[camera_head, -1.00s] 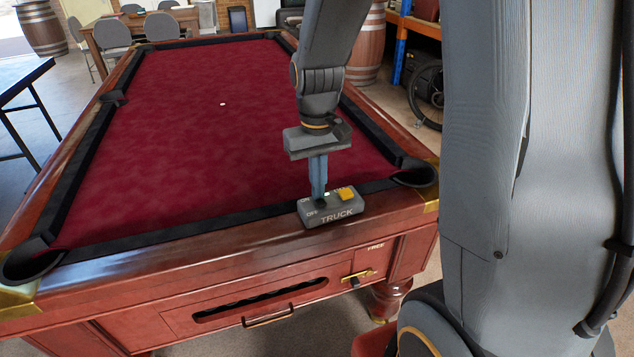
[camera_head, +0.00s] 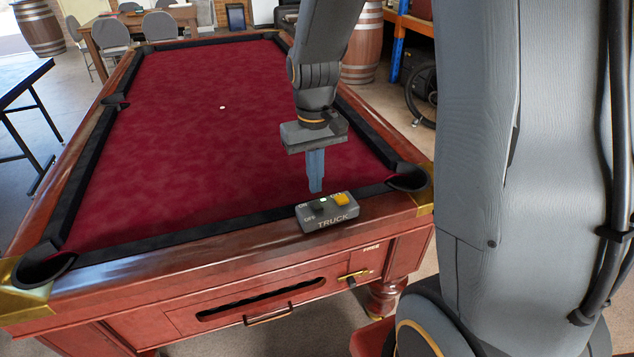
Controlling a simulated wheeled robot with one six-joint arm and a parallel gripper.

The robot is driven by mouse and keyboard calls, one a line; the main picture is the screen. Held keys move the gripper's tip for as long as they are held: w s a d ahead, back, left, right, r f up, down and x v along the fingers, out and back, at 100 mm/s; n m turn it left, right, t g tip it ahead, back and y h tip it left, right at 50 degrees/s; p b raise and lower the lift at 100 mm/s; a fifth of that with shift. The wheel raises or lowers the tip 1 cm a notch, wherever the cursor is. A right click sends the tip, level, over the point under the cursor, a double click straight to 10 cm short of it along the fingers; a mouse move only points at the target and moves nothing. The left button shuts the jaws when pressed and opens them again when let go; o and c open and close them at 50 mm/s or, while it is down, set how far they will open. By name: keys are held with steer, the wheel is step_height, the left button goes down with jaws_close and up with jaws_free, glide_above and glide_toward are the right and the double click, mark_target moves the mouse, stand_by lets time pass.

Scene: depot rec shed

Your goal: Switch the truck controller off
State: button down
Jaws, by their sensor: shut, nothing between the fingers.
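The truck controller (camera_head: 328,212) is a small grey box labelled TRUCK. It sits on the near wooden rail of the pool table, left of the right corner pocket. Its top has a dark switch (camera_head: 317,206) between ON and OFF marks, a small lit green light (camera_head: 323,199) and a yellow button (camera_head: 341,199). The switch's exact position is too small to tell. My gripper (camera_head: 316,190) points down with its fingers shut and empty. Its tips are just above and behind the controller, apart from it.
The pool table (camera_head: 190,110) has red cloth, black cushions and a small white ball (camera_head: 222,107). A dark-topped table (camera_head: 20,82) stands at the left. Chairs (camera_head: 160,26) and a barrel (camera_head: 361,45) stand at the back. The cloth is mostly clear.

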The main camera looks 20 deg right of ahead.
mark_target(313, 202)
step_height(313, 202, up, 10)
steer(key=w+b, duration=0.1)
steer(key=b, duration=0.1)
steer(key=shift+w, duration=0.4)
